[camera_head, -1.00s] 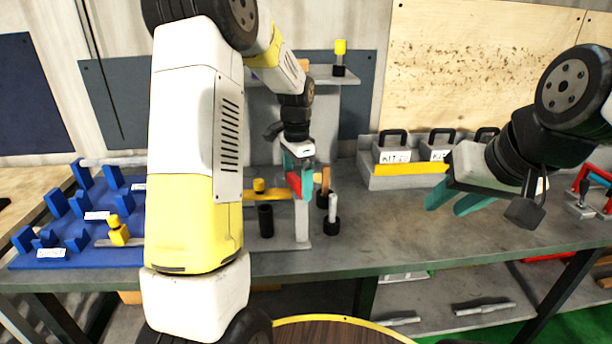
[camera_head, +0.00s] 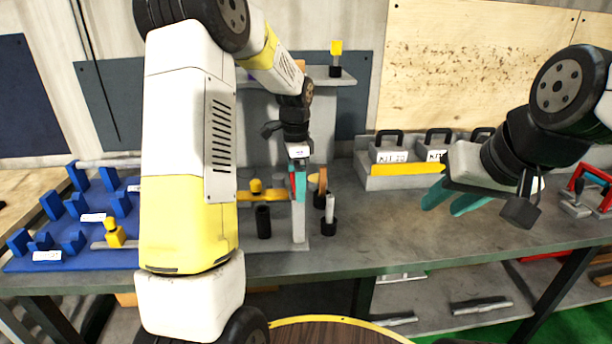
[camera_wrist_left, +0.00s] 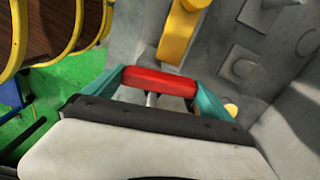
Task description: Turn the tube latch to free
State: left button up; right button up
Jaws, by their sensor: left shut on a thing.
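The tube latch shows as a red bar handle (camera_wrist_left: 160,81) in the left wrist view, on a thin grey stem. My left gripper (camera_wrist_left: 160,88) has one teal finger at each end of the bar and is shut on it. In the head view the red handle (camera_head: 292,187) is a narrow strip beside the teal fingers of my left gripper (camera_head: 299,187), in front of the grey fixture. The latch's pivot is hidden there. My right gripper (camera_head: 447,202) hangs above the bench at right, open and empty, its teal fingers apart.
A yellow arm (camera_head: 245,196) and a black cylinder (camera_head: 263,222) stand left of the latch. A dark peg (camera_head: 329,222) stands just right. Blue racks (camera_head: 75,240) lie at left, a grey bin (camera_head: 375,180) at the back. The bench (camera_head: 400,240) is clear at centre right.

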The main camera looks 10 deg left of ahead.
pick_arm(q)
jog(key=o, duration=1.7)
jog(key=shift+r, duration=0.1)
notch_tip(320, 180, up, 8)
jog(key=shift+w+f, duration=0.1)
jog(key=shift+f, duration=0.15)
jog(key=shift+r, duration=0.1)
jog(key=shift+s+r, duration=0.2)
jog(key=s+r+n+t, duration=0.2)
jog(key=s+n, duration=0.2)
jog(key=s, duration=0.4)
jog(key=s+d+r+n+t+h, duration=0.1)
jog(key=s+n, duration=0.3)
jog(key=s, duration=0.5)
jog(key=s+r+n+t+h, duration=0.1)
jog(key=s+r+n+t, duration=0.2)
jog(key=s+n, duration=0.2)
jog(key=shift+s+d+r, duration=0.1)
jog(key=shift+s+r, duration=0.1)
jog(key=shift+s, duration=0.7)
jog(key=shift+s+d+r, duration=0.1)
jog(key=shift+s+r, duration=0.05)
jog(key=shift+s, duration=0.7)
